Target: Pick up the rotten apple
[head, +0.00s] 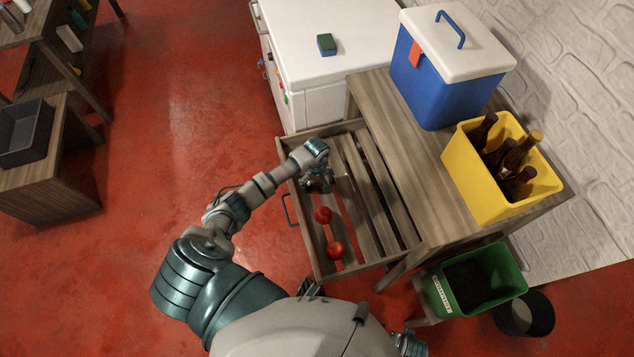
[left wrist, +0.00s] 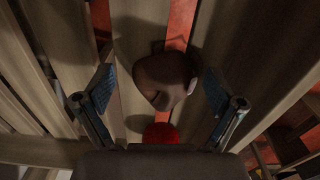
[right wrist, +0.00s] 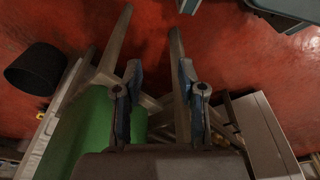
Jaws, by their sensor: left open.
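The rotten apple (left wrist: 165,82) is brown and shrivelled. In the left wrist view it lies on the wooden slats of the open drawer (head: 372,190), between my left fingers with space on both sides. My left gripper (head: 318,183) is open over the drawer's near-wall side; in the left wrist view its fingers (left wrist: 160,90) stand wide apart. In the head view the gripper hides the rotten apple. My right gripper (right wrist: 160,78) has its fingers apart with nothing held between them, off to the right of my body.
Two red apples (head: 323,215) (head: 335,250) lie in the same drawer; one shows close below the rotten apple in the left wrist view (left wrist: 160,133). The drawer walls surround the left gripper. A green bin (head: 435,296), yellow bottle crate (head: 470,180) and blue cooler (head: 430,90) stand right.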

